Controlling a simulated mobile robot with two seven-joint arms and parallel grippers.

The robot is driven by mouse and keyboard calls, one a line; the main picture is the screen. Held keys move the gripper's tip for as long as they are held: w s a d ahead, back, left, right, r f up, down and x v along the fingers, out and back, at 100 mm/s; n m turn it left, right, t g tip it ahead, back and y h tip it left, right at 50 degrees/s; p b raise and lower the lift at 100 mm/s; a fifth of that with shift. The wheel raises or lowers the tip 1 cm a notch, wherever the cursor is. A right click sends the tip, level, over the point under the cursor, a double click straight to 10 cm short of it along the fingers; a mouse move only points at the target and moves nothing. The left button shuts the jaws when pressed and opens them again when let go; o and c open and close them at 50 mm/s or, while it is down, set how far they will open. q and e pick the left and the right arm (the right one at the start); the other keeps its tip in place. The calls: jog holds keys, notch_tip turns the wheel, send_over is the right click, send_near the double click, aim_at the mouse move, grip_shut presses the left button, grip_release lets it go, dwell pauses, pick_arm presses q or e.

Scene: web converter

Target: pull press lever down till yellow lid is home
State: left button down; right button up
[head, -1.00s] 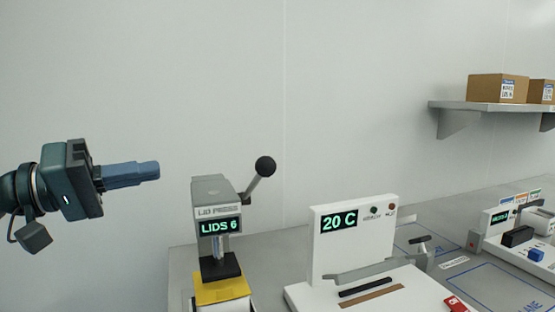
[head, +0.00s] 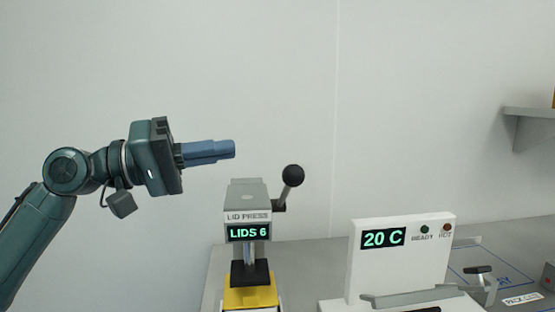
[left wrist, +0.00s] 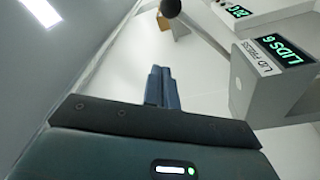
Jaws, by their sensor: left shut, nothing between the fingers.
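The lid press (head: 248,204) stands on the bench with a "LIDS 6" display. Its lever (head: 293,176) has a black ball knob and points up at the right side of the press head. The yellow lid (head: 250,297) sits below the black press foot (head: 250,273); whether the two touch is hard to tell. My left gripper (head: 232,149) is shut and empty, above and left of the press head, apart from the lever. In the left wrist view the shut fingers (left wrist: 161,88) point toward the wall, with the knob (left wrist: 171,8) beyond them and the press (left wrist: 262,85) at right. My right gripper is not in view.
A white sealer-like unit (head: 400,262) reading "20 C" stands right of the press, with a grey handle in front. A wall shelf (head: 530,113) is at the far right. The air between my left gripper and the knob is clear.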

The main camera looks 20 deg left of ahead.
pick_arm(q)
jog(key=r+p, duration=0.1)
jog(key=p, duration=0.2)
send_over(283, 193)
jog(key=s+v, duration=0.1)
jog(key=v, duration=0.3)
jog(key=x, duration=0.4)
jog(key=s+f, duration=0.2)
jog(key=s, duration=0.1)
jog(key=shift+s+d+f+p, duration=0.1)
jog(key=shift+s+f+p, duration=0.1)
jog(key=shift+p, duration=0.2)
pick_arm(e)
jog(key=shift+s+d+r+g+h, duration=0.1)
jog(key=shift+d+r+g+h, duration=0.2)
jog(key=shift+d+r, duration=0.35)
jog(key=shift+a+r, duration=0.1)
